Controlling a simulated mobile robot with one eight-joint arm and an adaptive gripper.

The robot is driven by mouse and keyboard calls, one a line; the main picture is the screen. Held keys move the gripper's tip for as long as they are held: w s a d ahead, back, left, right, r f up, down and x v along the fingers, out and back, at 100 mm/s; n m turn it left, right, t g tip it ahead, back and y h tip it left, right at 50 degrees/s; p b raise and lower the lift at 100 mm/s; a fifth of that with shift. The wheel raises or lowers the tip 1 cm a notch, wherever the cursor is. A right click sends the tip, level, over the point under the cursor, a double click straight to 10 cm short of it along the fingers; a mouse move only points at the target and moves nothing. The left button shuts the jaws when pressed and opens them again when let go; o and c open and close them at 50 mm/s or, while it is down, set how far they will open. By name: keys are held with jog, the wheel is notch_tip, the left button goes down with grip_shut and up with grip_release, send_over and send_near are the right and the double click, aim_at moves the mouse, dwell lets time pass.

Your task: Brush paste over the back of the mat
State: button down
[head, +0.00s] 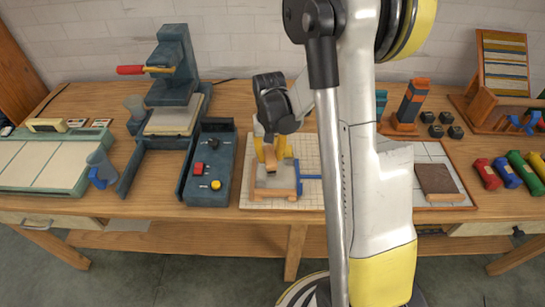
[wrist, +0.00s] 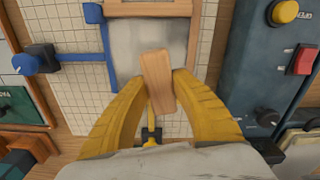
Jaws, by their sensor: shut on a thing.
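My gripper (head: 270,152) is over the gridded board in the head view. In the wrist view its yellow fingers (wrist: 160,82) are shut on a light wooden piece (wrist: 158,80), perhaps the brush handle; no bristles show. The wooden piece also shows in the head view (head: 270,158). A pale grey panel (wrist: 137,45), perhaps the mat, lies below it with wooden strips at its edges. I cannot tell whether the held piece touches the panel. Paste cannot be made out.
A blue guide (wrist: 85,54) runs along the panel on the gridded board (head: 308,166). A dark control box (head: 208,165) with red and yellow buttons stands left of it in the head view. A press (head: 172,70) stands further left, and a brown block (head: 438,180) lies right.

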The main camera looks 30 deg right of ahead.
aim_at(267, 154)
jog(key=shift+w+a+r+p, duration=0.3)
jog(key=shift+w+a+r, duration=0.1)
jog(key=shift+a, duration=0.15)
jog(key=shift+s+d+r+p, duration=0.1)
jog(key=shift+d+r+p, duration=0.1)
jog(key=shift+r+p, duration=2)
jog(key=shift+r, duration=0.7)
